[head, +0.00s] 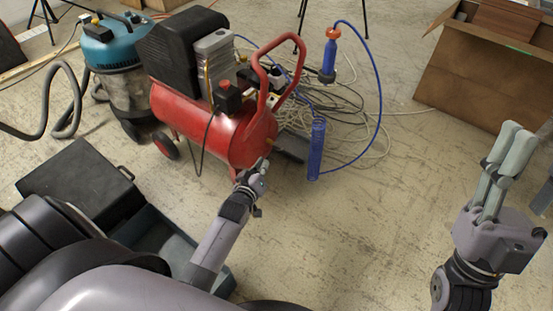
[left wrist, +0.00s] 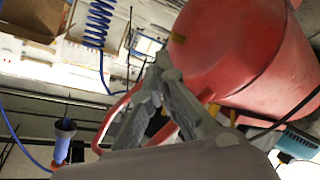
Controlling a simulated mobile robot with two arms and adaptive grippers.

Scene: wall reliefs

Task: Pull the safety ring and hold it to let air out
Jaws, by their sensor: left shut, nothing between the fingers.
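The red air compressor (head: 235,137) stands on the floor in the middle of the head view. Its red tank (left wrist: 235,60) fills the right of the left wrist view. My left gripper (head: 262,165) is shut and empty, close to the tank's near end. Its fingertips (left wrist: 162,62) are close to the tank in the left wrist view; contact cannot be told. I cannot make out the safety ring. My right gripper (head: 516,135) is raised at the right, away from the compressor, with nothing visible between its fingers.
A blue coiled hose (head: 317,150) and tangled cables (head: 345,125) lie right of the compressor. A teal vacuum (head: 112,45) stands behind left. A cardboard box (head: 475,75) stands back right. The right-centre floor is clear.

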